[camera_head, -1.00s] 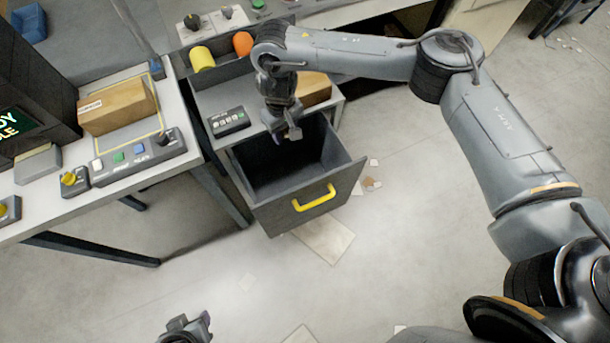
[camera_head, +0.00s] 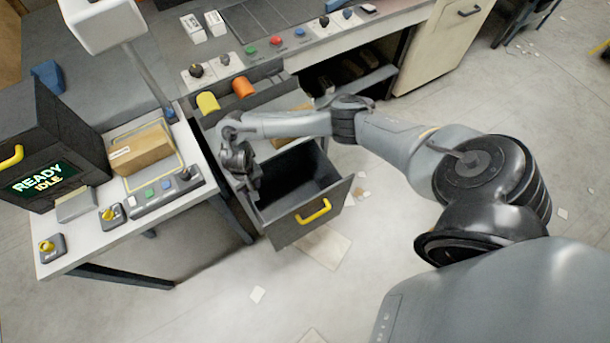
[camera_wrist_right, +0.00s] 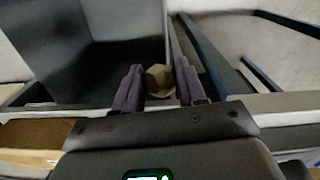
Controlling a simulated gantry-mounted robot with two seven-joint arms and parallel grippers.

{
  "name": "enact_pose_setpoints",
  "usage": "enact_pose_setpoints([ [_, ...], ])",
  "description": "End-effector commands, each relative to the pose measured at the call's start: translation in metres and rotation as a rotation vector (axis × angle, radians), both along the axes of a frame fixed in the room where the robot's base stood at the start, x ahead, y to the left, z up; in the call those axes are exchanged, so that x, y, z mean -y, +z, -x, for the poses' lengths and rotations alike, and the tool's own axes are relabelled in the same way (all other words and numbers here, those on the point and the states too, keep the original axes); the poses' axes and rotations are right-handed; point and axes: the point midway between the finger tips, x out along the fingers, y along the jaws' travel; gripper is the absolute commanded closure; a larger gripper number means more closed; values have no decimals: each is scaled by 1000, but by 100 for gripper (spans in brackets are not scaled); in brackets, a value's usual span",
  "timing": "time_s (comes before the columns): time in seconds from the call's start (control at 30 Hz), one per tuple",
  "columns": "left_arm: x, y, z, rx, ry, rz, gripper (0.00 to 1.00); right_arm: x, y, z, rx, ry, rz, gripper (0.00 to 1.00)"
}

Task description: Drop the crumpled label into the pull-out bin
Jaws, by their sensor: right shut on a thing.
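The crumpled label (camera_wrist_right: 160,80) is a small tan, faceted lump between the two purple fingers of my right gripper in the right wrist view (camera_wrist_right: 159,88). My right gripper is shut on it. In the head view my right gripper (camera_head: 252,186) points down at the left rim of the pull-out bin (camera_head: 312,212). The bin is a dark grey drawer with a yellow handle, pulled open, its inside dark. Its dark inside also seems to show in the right wrist view (camera_wrist_right: 115,70). The label cannot be made out in the head view. My left gripper is out of view.
Left of the bin is a bench (camera_head: 80,236) with a cardboard box (camera_head: 141,150), a button panel (camera_head: 166,193) and a dark READY/IDLE unit (camera_head: 50,150). Yellow and orange rolls (camera_head: 207,103) lie in a tray behind. Paper scraps lie on the floor.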

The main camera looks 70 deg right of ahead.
Motion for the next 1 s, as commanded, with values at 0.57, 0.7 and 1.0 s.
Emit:
enact_pose_setpoints([
  [0.57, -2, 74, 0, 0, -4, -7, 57, 143, 10, 87, 0, -302, 0, 88],
  [0.7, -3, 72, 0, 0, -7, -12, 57, 150, 8, 92, 2, -315, -1, 88],
  [1.0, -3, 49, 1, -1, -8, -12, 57, 151, -11, 92, 2, -316, -2, 88],
])
